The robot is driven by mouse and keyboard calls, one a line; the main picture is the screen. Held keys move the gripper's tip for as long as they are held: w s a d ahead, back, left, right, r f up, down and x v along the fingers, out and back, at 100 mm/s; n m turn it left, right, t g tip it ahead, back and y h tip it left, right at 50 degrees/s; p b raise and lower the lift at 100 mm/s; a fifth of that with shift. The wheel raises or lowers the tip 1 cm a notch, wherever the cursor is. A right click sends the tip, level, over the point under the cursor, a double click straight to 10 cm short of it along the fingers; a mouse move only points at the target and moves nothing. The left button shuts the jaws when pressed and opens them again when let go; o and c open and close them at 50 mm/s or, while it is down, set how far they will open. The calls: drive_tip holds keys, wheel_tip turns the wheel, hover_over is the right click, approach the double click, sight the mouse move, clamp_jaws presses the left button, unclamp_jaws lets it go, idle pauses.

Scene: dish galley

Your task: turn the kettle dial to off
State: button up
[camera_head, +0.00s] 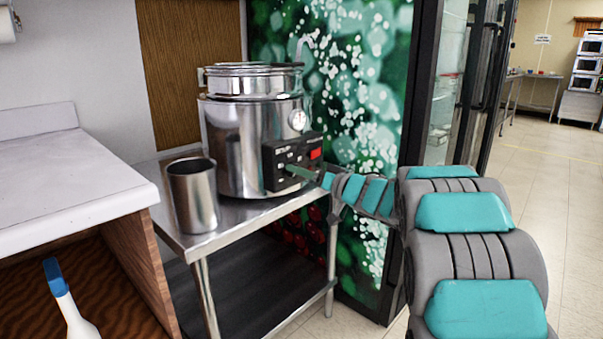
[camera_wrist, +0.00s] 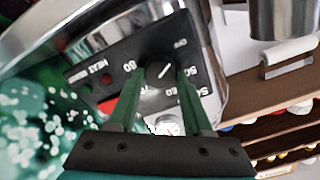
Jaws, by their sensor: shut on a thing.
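The kettle (camera_head: 236,140) is a large shiny steel pot on a steel table. Its black control panel (camera_head: 280,176) faces my arm and carries a red switch (camera_head: 315,154). In the wrist view, the black dial (camera_wrist: 159,70) has a white pointer line and white markings around it. The line slants in the picture; I cannot tell which marking it points at. My gripper (camera_wrist: 157,80) has green fingers, one on each side of the dial, shut on it. In the head view, my gripper (camera_head: 298,171) reaches the panel from the right, and the dial is hidden.
A steel cup (camera_head: 192,195) stands left of the kettle on the steel table (camera_head: 245,215). A white counter (camera_head: 60,180) is at the left, with a white bottle with a blue top (camera_head: 68,300) below. A glass-door cabinet (camera_head: 440,90) stands behind my arm. Floor is clear at right.

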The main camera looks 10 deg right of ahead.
drive_tip(key=shift+n, duration=0.3)
clamp_jaws()
drive_tip(key=shift+s+a+f+n+b, duration=0.15)
drive_tip(key=shift+n+b, duration=2.35)
drive_tip(key=shift+n, duration=3.35)
drive_tip(key=shift+a+f+n+b, duration=0.1)
drive_tip(key=shift+n+b, duration=2.4)
drive_tip(key=shift+n, duration=3.35)
drive_tip(key=o, duration=1.2)
unclamp_jaws()
drive_tip(key=shift+r, duration=0.1)
drive_tip(key=shift+o, duration=0.2)
drive_tip(key=shift+d, duration=0.1)
